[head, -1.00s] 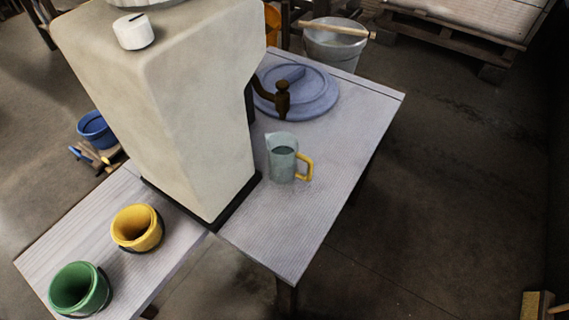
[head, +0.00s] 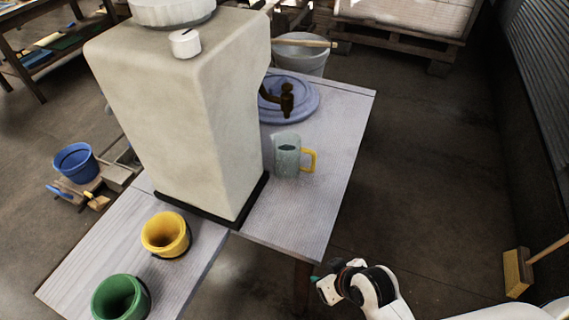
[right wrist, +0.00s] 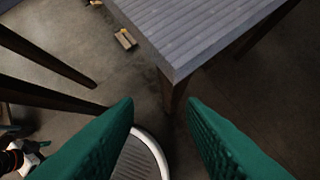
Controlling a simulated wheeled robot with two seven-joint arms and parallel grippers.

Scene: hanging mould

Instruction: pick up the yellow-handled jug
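The jug (head: 287,157) is bluish-grey and see-through, with a yellow handle on its right side. It stands upright on the right part of the table (head: 300,215), beside the big cream block-shaped container. My right gripper (head: 318,282) is low at the bottom of the head view, in front of the table and well away from the jug. In the right wrist view its two green fingers (right wrist: 160,118) are wide apart with nothing between them. The jug does not show in that view. My left gripper is not in view.
The cream container (head: 180,120) stands left of the jug, its brown tap (head: 284,100) reaching out behind the jug near a blue round lid (head: 302,108). Yellow (head: 166,234) and green (head: 121,298) buckets stand at the front left. The tabletop in front of the jug is clear.

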